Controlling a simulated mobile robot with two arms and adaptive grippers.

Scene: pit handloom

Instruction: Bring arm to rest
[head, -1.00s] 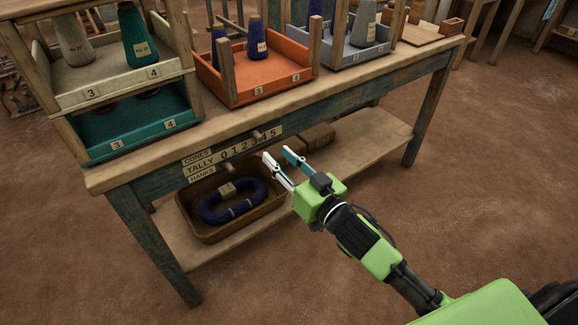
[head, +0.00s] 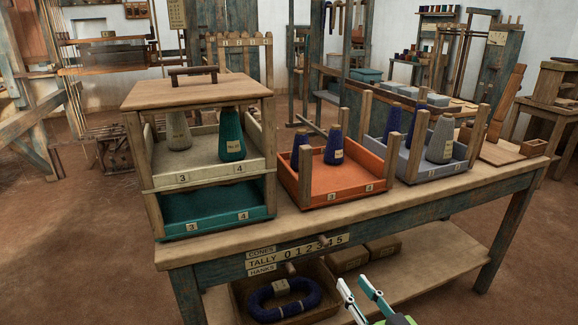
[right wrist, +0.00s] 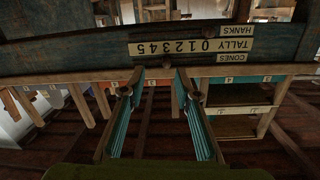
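My right gripper (head: 353,284) is at the bottom of the head view, in front of the worktable's lower shelf. Its two fingers are apart with nothing between them. In the right wrist view the gripper (right wrist: 160,80) also shows open and empty, facing the table's front rail with the tally strip (right wrist: 190,47), which appears upside down there. Most of my right arm is below the head view's edge. My left gripper is not in view.
The worktable (head: 330,228) carries a lidded stack of cream (head: 208,171) and teal trays (head: 217,214), an orange tray (head: 335,190) and a grey tray (head: 432,172) with yarn cones. A basket (head: 238,302) with a blue hank (head: 284,303) is below. Floor (head: 65,245) at left is clear.

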